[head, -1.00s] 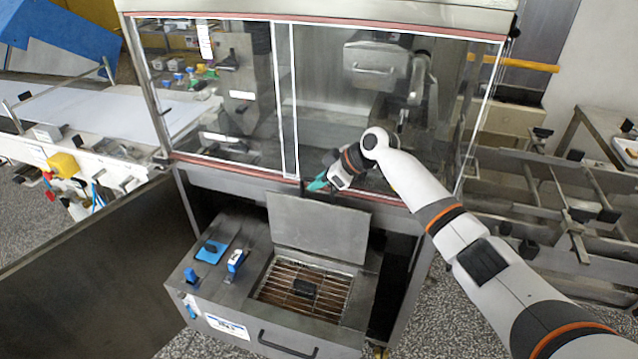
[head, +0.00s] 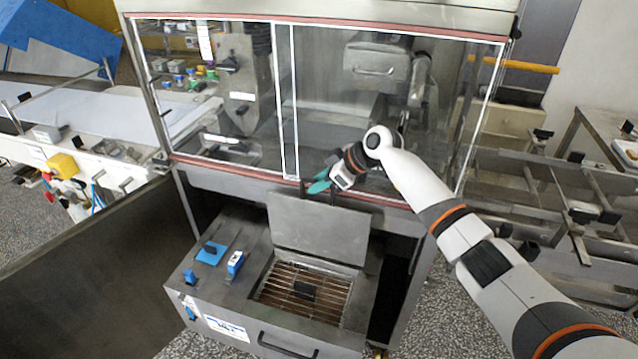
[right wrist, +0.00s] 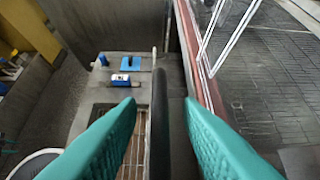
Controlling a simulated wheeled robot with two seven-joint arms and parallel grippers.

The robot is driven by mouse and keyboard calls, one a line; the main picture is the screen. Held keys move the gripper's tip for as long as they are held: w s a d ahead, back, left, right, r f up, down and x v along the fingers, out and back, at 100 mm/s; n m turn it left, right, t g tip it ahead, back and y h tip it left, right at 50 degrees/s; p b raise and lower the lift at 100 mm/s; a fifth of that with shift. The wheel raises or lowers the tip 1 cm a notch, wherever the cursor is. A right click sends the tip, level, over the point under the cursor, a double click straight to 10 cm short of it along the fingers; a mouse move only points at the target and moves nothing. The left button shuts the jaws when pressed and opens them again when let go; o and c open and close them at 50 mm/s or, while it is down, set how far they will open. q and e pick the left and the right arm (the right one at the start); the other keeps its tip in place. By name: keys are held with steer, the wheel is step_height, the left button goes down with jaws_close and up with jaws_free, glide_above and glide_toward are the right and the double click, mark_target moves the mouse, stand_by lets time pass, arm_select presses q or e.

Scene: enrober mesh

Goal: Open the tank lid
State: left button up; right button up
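The tank (head: 215,285) is the low steel box in front of the glazed machine. Its grey lid (head: 318,230) stands raised at the back of the opening, leaning a little backward. The wire grate (head: 285,287) inside the tank is uncovered. My right gripper (head: 316,186) is at the lid's top edge, below the glass. In the right wrist view its two green fingers (right wrist: 162,108) are apart, on either side of the lid's dark upright edge or handle (right wrist: 158,115), with visible gaps. My left gripper is not in view.
The glazed cabinet (head: 230,165) with its red lower rail is close behind my right gripper. A blue-white switch (head: 236,262) and a blue pad (head: 211,252) sit on the tank top. A black handle (head: 287,346) is on the tank front. A dark panel (head: 100,270) stands at left.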

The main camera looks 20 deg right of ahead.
steer(key=b+v, duration=0.2)
steer(key=v, duration=0.9)
steer(key=shift+s+d+f, duration=0.1)
